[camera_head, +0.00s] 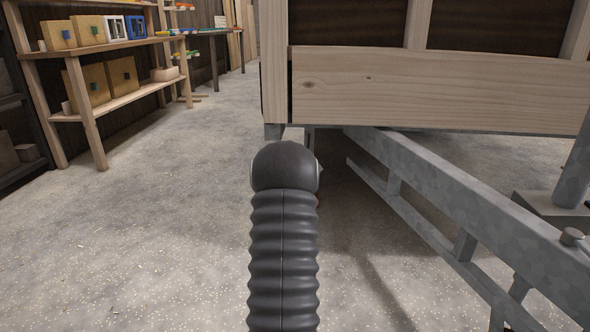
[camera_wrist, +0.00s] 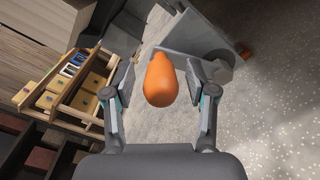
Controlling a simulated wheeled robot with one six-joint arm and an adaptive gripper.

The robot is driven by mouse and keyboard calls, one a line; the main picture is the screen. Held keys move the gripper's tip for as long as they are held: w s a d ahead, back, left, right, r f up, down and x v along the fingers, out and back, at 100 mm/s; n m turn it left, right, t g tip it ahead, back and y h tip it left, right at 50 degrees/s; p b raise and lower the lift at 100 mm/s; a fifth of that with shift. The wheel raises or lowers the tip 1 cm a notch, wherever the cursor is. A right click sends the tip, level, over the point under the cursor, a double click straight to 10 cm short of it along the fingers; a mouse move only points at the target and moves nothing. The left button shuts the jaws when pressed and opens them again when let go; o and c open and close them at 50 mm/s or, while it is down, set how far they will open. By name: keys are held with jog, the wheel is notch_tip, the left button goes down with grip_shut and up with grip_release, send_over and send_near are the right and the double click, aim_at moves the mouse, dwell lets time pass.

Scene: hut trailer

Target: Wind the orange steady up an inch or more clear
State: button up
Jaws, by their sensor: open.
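In the wrist view a smooth, rounded orange piece (camera_wrist: 160,82), shaped like a grip or knob, sits between the two fingers of my open gripper (camera_wrist: 162,64). There is a visible gap on each side, so the fingers do not appear to touch it. How it joins the rest of the steady is hidden behind it. In the head view my dark, ribbed arm hides the gripper and nearly all of the orange piece. The steady's foot and its height over the floor cannot be made out.
The hut trailer's wooden wall (camera_head: 430,90) stands ahead, with a galvanised frame rail (camera_head: 470,215) running toward the front right. A grey post (camera_head: 577,175) stands at far right. Wooden shelves (camera_head: 120,100) with boxes line the left. The speckled floor (camera_head: 150,230) is clear at left.

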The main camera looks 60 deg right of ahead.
jog(key=v, duration=1.2)
